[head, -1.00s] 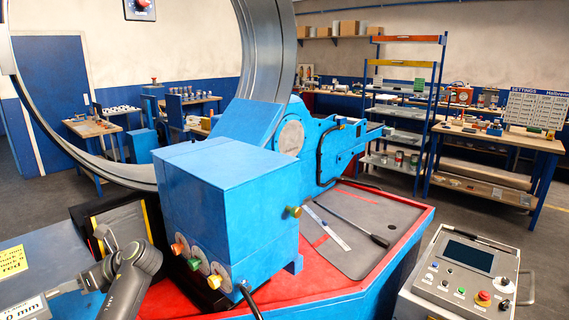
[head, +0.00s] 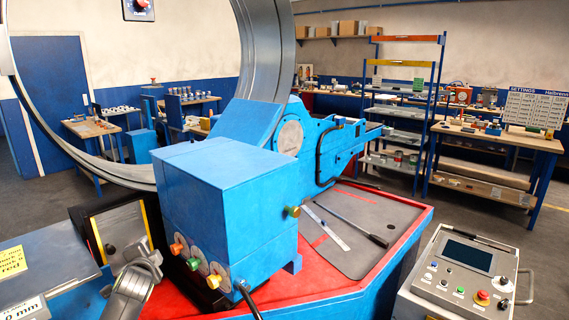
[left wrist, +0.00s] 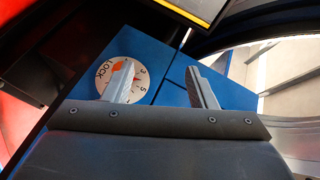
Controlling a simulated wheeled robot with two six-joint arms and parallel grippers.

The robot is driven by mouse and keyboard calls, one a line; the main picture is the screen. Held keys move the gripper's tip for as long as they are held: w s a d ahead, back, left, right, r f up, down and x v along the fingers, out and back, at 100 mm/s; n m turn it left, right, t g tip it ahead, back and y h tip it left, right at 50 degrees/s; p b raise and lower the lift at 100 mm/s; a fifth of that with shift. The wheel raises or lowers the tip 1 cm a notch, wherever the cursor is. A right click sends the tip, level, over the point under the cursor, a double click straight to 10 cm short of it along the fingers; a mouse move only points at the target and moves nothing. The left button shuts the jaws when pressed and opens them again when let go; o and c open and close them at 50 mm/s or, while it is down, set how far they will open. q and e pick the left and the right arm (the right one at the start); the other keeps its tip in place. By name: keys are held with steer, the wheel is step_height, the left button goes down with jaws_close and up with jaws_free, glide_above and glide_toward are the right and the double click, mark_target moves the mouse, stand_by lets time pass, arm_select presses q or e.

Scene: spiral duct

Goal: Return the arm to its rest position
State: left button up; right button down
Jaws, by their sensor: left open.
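My left gripper (left wrist: 163,90) is open and empty in the left wrist view, its two grey fingers well apart. Behind the fingers is a blue panel with a white and orange dial marked LOCK, partly covered by the left finger; I cannot tell the gap between them. In the head view my left arm shows at the lower left, in front of the dark opening beside the blue machine housing (head: 225,205). The fingertips are hard to make out there. My right gripper is not in view.
Coloured knobs (head: 196,264) stick out of the housing, close right of my left arm. A large metal ring (head: 268,60) rises behind. A grey mat (head: 350,235) with a dark-handled rod lies on the red deck. A control console (head: 465,265) stands at the lower right.

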arm_select(q)
steer(key=w+d+r+n+t+h, duration=0.2)
steer(key=d+r+n+t+h, duration=0.2)
steer(key=d+r+n, duration=0.15)
steer(key=s+a+f+n+g+b, duration=0.15)
steer(key=s+f, duration=0.25)
steer(key=f, duration=0.8)
steer(key=s+a+f+n+g+b, duration=0.15)
steer(key=s+f, duration=0.25)
steer(key=f, duration=0.9)
steer(key=s+f+n+g+y+b, duration=0.1)
steer(key=s+f+g, duration=0.2)
steer(key=s+f, duration=0.8)
steer(key=s+f+g+b, duration=0.25)
steer(key=s+f, duration=0.45)
steer(key=f, duration=0.8)
steer(key=s+d+f+g+b, duration=0.1)
steer(key=s+f+g, duration=0.2)
steer(key=s+f, duration=0.4)
steer(key=s+d+f+n+g+b, duration=0.1)
steer(key=s+f, duration=0.6)
steer(key=s, duration=1.4)
steer(key=s+d+f+g+b, duration=0.1)
steer(key=s+d+f+g, duration=0.2)
steer(key=s+f, duration=0.4)
steer(key=s+g, duration=0.1)
steer(key=s, duration=0.6)
steer(key=shift+d+f+n+g+h, duration=0.2)
steer(key=shift+d+n+g+h, duration=0.05)
steer(key=shift+n+g+h, duration=0.1)
